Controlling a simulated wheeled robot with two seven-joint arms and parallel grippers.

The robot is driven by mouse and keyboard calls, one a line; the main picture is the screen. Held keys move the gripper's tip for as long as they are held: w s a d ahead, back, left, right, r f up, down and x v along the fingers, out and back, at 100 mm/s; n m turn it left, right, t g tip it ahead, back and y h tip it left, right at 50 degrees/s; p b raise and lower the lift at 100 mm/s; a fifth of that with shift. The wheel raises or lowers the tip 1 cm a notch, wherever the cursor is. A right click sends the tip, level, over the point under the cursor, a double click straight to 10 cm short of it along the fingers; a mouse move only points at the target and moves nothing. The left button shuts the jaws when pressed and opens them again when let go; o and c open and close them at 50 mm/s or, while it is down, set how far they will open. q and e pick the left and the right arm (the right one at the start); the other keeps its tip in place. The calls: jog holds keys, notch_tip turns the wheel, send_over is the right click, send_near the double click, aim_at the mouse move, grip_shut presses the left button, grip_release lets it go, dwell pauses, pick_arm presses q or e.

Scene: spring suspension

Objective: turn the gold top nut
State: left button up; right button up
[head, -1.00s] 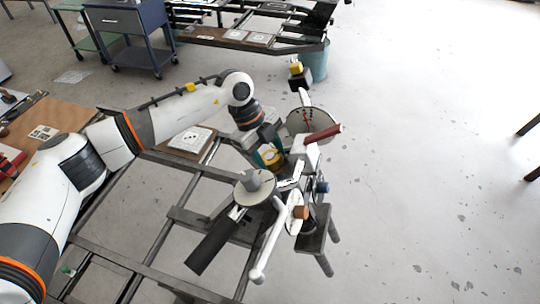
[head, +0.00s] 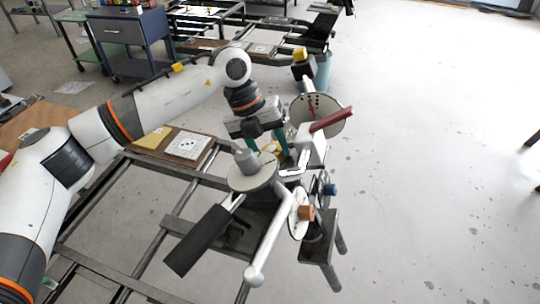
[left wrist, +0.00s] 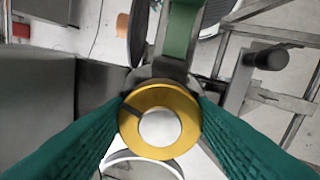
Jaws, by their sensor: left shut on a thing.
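The gold top nut (left wrist: 186,108) is a gold ring with a dark notch on its left and a pale round centre, in the middle of the left wrist view. My left gripper (left wrist: 160,122) has one green ribbed finger on each side of it, touching its rim, and is shut on it. In the head view the left gripper (head: 268,150) points down behind the grey disc, and only a sliver of the gold nut shows there. My right gripper is not in view.
A grey disc with a knob (head: 252,175), a black handle (head: 198,240), a white lever (head: 268,243) and a red handle (head: 331,119) crowd around the left gripper. A round dial (head: 322,107) stands behind. Open floor lies to the right.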

pick_arm(q)
jog(key=m+b, duration=0.1)
jog(key=m, duration=0.1)
jog(key=m+b, duration=0.3)
jog(key=shift+a+f+m, duration=0.1)
jog(key=shift+f+m, duration=0.15)
jog(key=shift+m, duration=0.05)
jog(key=shift+r+m+b, duration=0.1)
jog(key=shift+m+b, duration=1.15)
jog(key=shift+m, duration=0.85)
jog(key=shift+a, duration=0.1)
jog(key=o, duration=1)
jog(key=shift+w+r, duration=0.1)
jog(key=shift+r, duration=0.05)
jog(key=v, duration=1.1)
jog(key=shift+a+r, duration=0.1)
jog(key=shift+r, duration=0.3)
jog(key=shift+w, duration=0.1)
